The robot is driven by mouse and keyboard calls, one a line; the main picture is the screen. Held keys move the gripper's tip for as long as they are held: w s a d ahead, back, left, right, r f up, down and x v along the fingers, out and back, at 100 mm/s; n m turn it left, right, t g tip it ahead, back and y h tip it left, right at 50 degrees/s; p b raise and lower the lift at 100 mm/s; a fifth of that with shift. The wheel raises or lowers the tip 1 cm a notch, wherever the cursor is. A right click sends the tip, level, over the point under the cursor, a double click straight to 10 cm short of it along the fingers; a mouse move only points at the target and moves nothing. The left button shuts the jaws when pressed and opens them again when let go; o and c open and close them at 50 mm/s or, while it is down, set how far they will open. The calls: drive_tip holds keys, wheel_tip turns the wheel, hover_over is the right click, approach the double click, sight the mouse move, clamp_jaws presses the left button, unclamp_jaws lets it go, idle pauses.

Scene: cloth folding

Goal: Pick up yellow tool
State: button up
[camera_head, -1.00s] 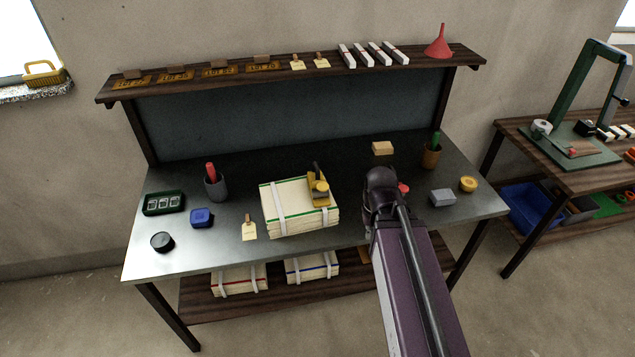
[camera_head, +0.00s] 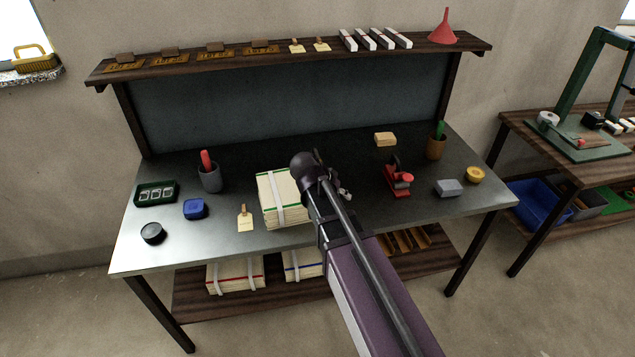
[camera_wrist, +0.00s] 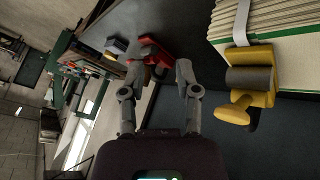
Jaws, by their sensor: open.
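The yellow tool (camera_wrist: 255,80), with a grey roller-like part, rests against the green-edged top of the strapped stack (camera_wrist: 280,20) at the right of the wrist view. In the head view my arm hides the tool, while the left part of the stack (camera_head: 282,205) shows on the table. My gripper (camera_wrist: 160,68) is open and empty, with its fingers apart and the tool to their right. In the head view only a bit of the gripper (camera_head: 343,190) shows beyond my arm.
A red device (camera_head: 398,182) stands on the metal table (camera_head: 290,250) right of my gripper; it also shows beyond my fingers in the wrist view (camera_wrist: 155,50). A grey block (camera_head: 448,188) and yellow disc (camera_head: 474,175) sit farther right. A shelf (camera_head: 290,60) spans the back.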

drive_tip(key=w+a+r+m+t+h+b, duration=0.1)
drive_tip(key=w+a+m+t+b, duration=0.1)
drive_tip(key=a, duration=0.5)
drive_tip(key=w+a+r+m+t+h+b, duration=0.1)
drive_tip(key=w+a+r+t+h, duration=0.1)
drive_tip(key=w+a, duration=0.4)
drive_tip(key=shift+w+a+m+t+b, duration=0.25)
drive_tip(key=shift+a+m+t+b, duration=0.15)
drive_tip(key=shift+a+t, duration=0.6)
drive_tip(key=shift+f, duration=0.15)
drive_tip(key=b+x, duration=0.3)
drive_tip(key=x, duration=0.4)
drive_tip(key=shift+w+d+f, duration=0.15)
drive_tip(key=shift+w+d, duration=0.2)
drive_tip(key=shift+d, duration=0.1)
